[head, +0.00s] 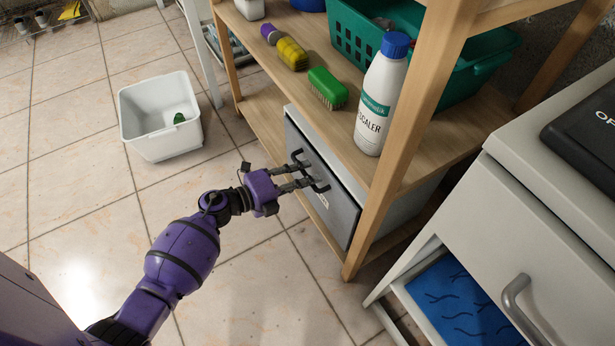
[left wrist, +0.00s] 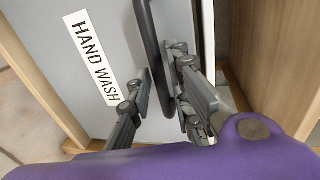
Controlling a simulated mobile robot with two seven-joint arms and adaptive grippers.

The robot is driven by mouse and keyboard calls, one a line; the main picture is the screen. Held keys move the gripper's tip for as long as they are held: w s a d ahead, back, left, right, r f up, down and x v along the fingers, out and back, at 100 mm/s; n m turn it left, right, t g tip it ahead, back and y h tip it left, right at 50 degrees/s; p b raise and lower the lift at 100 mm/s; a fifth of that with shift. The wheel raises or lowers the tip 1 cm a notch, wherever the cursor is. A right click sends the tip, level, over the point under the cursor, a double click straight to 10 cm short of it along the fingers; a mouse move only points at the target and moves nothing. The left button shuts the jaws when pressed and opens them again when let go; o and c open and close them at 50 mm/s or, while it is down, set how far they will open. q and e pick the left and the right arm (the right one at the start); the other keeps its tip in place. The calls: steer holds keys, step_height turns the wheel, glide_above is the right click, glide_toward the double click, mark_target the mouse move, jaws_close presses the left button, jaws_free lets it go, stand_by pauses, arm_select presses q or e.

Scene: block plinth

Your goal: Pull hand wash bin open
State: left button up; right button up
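The hand wash bin (head: 336,216) has a grey front panel and sits on the lower shelf of the wooden rack. In the left wrist view its front (left wrist: 60,37) carries a white "HAND WASH" label (left wrist: 94,58) and a dark bar handle (left wrist: 153,50). My left gripper (head: 304,178) is at the bin's front. In the left wrist view its open fingers (left wrist: 165,78) are on either side of the handle, with a gap on the left finger's side. Whether the right finger touches the handle is unclear. The bin appears closed. My right gripper is out of view.
The wooden rack (head: 415,125) holds a white bottle (head: 382,95), a green brush (head: 327,88) and a green basket (head: 355,38). A white tub (head: 150,148) stands on the tiled floor at left. A cabinet (head: 535,235) stands at right. Floor before the bin is clear.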

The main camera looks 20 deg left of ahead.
arm_select(q)
steer(key=shift+w+d+f, duration=0.1)
steer(key=shift+w+d, duration=0.05)
steer(key=shift+w, duration=0.05)
steer(key=shift+w+d, duration=0.1)
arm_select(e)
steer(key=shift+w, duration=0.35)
arm_select(q)
jaws_close()
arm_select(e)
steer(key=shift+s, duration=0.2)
